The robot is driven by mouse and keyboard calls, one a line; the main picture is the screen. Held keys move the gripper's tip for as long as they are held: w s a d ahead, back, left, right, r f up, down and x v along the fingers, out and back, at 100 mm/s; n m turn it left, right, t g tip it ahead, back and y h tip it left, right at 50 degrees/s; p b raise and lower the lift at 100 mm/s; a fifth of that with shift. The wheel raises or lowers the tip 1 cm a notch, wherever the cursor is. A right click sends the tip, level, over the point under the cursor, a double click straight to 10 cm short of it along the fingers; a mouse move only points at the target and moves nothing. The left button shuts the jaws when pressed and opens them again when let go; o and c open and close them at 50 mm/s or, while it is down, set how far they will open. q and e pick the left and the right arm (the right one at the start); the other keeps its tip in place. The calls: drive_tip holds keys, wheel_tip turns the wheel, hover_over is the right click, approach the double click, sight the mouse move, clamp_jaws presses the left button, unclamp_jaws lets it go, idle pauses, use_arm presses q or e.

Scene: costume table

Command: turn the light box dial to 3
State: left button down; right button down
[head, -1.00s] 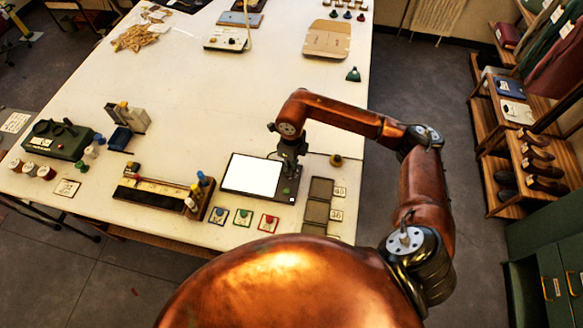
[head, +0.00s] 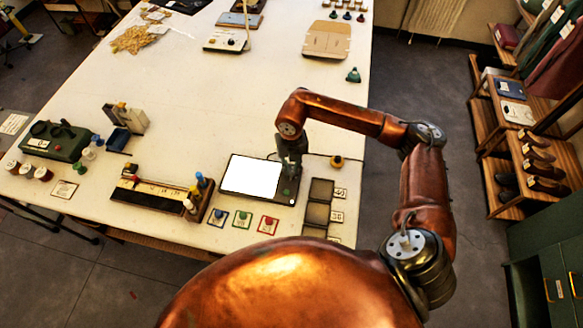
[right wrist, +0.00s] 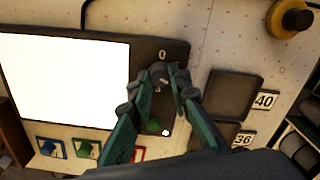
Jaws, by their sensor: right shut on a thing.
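The light box (head: 250,177) lies on the table, with a bright white screen and a dark control strip on its right side. It fills the left of the right wrist view (right wrist: 65,80). My right gripper (head: 289,168) points down over that strip. In the right wrist view its fingertips (right wrist: 159,79) are closed around the small dial (right wrist: 160,72). A white 0 shows above the dial, and another mark between the fingers is partly covered. The dial's pointer is hidden, so its setting cannot be read. A green button sits lower on the strip. My left gripper is out of view.
Dark square trays (head: 319,190) with number cards stand right of the light box. Three small coloured tiles (head: 243,217) lie in front.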

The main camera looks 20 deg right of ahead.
drive_tip(key=m, duration=0.6)
drive_tip(key=shift+w+r+p, duration=0.1)
drive_tip(key=shift+p, duration=0.25)
drive_tip(key=m, duration=0.3)
drive_tip(key=shift+m+p, duration=0.35)
drive_tip(key=shift+m, duration=0.05)
drive_tip(key=shift+m+p, duration=0.4)
drive_tip(key=shift+m, duration=1.3)
drive_tip(key=c, duration=1.8)
unclamp_jaws()
